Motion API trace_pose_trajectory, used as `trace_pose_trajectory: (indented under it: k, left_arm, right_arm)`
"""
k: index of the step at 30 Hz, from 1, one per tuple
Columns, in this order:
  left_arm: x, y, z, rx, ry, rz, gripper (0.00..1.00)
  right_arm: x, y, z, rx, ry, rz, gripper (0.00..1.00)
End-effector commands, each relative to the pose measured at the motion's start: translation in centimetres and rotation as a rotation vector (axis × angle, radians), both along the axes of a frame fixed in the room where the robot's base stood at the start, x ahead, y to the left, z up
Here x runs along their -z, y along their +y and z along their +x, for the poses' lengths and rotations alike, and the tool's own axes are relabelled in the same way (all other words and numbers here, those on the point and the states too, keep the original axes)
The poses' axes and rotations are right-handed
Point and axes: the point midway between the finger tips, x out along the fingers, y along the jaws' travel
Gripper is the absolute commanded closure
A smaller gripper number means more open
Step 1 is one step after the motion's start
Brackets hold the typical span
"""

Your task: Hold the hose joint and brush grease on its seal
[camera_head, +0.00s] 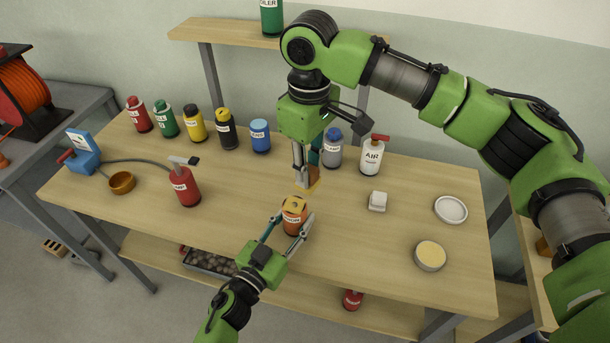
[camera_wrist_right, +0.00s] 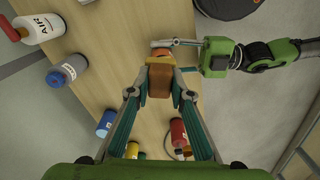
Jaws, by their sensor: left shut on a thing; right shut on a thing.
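The hose joint appears to be the orange labelled cylinder (camera_head: 293,216), upright near the table's front edge with a yellow-orange top. My left gripper (camera_head: 288,228) is shut around its sides; it also shows in the right wrist view (camera_wrist_right: 178,43). My right gripper (camera_head: 304,183) points down just behind the cylinder, shut on the brush, a tan and brown block (camera_wrist_right: 160,80). In the right wrist view the brush is close to the orange cylinder (camera_wrist_right: 161,52); I cannot tell whether they touch. The seal is not distinguishable. A round tin with pale yellow grease (camera_head: 430,254) stands open at right.
A white lid (camera_head: 451,209) and a white block (camera_head: 377,201) lie on the table (camera_head: 340,262). Several coloured bottles line the back. A red extinguisher-like bottle (camera_head: 184,187) and a copper bowl (camera_head: 121,182) stand left. The air can (camera_head: 371,158) is behind right.

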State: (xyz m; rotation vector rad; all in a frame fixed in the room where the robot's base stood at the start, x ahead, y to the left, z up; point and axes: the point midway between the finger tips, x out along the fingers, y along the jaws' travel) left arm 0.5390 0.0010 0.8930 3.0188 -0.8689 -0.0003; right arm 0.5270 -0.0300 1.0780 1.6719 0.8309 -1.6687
Motion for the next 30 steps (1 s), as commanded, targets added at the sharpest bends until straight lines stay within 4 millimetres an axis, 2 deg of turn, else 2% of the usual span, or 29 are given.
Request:
trace_pose_trajectory:
  k: [2, 3, 5, 17, 20, 30]
  left_arm:
    - [0.0, 0.0, 0.0, 0.000, 0.000, 0.000, 0.86]
    - [0.0, 0.0, 0.0, 0.000, 0.000, 0.000, 0.54]
    - [0.0, 0.0, 0.0, 0.000, 0.000, 0.000, 0.42]
    - [0.1, 0.2, -0.4, 0.000, 0.001, 0.001, 0.42]
    - [0.2, 0.9, -1.4, -0.001, 0.002, 0.002, 0.42]
    - [0.1, 4.6, -7.3, 0.000, 0.003, 0.001, 0.42]
  right_arm:
    - [0.0, 0.0, 0.0, 0.000, 0.000, 0.000, 1.00]
    - [0.0, 0.0, 0.0, 0.000, 0.000, 0.000, 1.00]
    - [0.0, 0.0, 0.0, 0.000, 0.000, 0.000, 1.00]
    - [0.0, 0.0, 0.0, 0.000, 0.000, 0.000, 1.00]
    - [0.0, 0.0, 0.0, 0.000, 0.000, 0.000, 1.00]
    - [0.0, 0.0, 0.0, 0.000, 0.000, 0.000, 1.00]
